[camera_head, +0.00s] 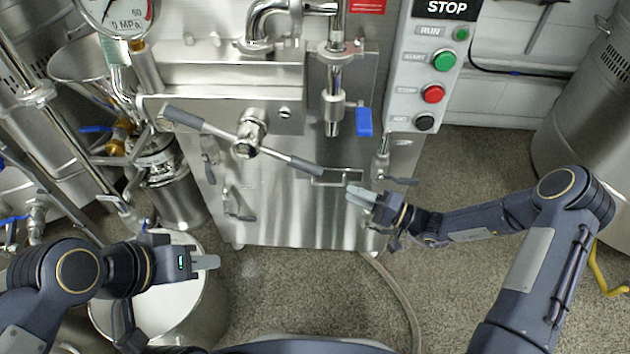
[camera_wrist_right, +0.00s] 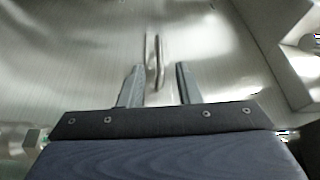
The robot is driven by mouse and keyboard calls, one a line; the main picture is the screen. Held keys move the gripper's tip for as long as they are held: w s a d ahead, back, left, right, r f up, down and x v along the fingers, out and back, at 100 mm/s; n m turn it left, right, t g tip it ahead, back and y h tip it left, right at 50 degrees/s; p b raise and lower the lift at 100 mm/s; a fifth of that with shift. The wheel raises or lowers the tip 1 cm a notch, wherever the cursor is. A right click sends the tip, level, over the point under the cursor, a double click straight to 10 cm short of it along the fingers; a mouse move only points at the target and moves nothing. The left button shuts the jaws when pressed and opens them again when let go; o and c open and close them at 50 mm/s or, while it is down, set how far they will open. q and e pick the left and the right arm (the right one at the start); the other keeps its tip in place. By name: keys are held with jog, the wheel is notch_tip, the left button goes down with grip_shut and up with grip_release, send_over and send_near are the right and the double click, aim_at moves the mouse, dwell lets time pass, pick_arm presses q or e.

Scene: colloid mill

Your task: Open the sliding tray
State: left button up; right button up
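The front of the steel machine (camera_head: 290,215) carries a thin U-shaped metal handle (camera_head: 337,180), which I take to be the sliding tray's pull. The tray's outline is hard to make out, and its panel looks flush with the front. My right gripper (camera_head: 355,194) is just right of and below the handle. In the right wrist view my right gripper (camera_wrist_right: 158,70) is open, and the handle (camera_wrist_right: 156,55) shows ahead, between the lines of its two fingers. I cannot tell whether they touch. My left gripper (camera_head: 208,262) hangs empty at lower left, pointing right.
A long two-armed crank bar (camera_head: 290,160) crosses the front above the handle. A blue-levered tap (camera_head: 364,121) hangs above, and a button panel (camera_head: 425,75) is at upper right.

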aim_at(328, 184)
jog(key=b+x, duration=0.1)
jog(key=x, duration=0.7)
jog(key=shift+b, duration=0.35)
grip_shut()
